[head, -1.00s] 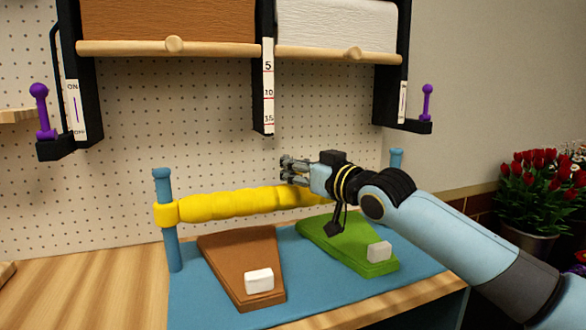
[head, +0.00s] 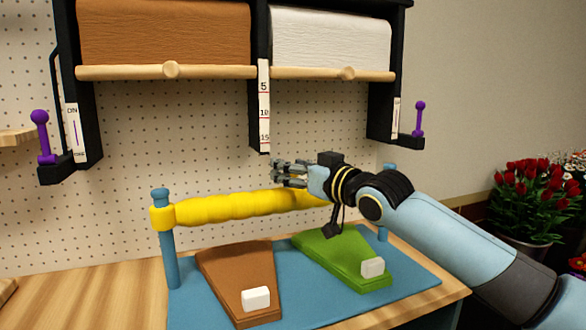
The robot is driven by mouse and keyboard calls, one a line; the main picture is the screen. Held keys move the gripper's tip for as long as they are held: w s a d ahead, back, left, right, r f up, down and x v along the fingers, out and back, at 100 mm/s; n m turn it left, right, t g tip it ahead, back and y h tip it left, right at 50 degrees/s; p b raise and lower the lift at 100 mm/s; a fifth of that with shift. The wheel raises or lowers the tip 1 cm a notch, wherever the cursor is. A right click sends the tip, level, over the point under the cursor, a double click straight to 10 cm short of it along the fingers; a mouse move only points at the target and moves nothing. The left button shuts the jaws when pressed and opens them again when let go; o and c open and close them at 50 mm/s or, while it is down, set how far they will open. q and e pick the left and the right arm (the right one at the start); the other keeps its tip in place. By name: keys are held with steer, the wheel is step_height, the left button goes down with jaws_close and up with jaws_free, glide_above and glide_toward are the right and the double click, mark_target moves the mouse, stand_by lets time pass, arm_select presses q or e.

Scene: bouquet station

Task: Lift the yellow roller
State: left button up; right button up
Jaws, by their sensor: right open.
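The yellow roller (head: 235,206) lies level between two blue posts, above a blue mat. Its left end wraps the left blue post (head: 168,250); its right end is hidden behind my right gripper. My right gripper (head: 274,173) is open and empty, its fingers pointing left, just above the right part of the roller. I cannot tell whether it touches the roller. My left gripper is not in view.
A brown wedge board (head: 236,272) and a green wedge board (head: 335,252) with pale blocks lie on the blue mat (head: 415,278). Above hang paper rolls with a wooden bar (head: 210,72) and purple levers (head: 418,120). Red flowers (head: 530,185) stand at right.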

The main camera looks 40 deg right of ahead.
steer(key=s+d, duration=0.1)
steer(key=s, duration=1.1)
stand_by(0.6)
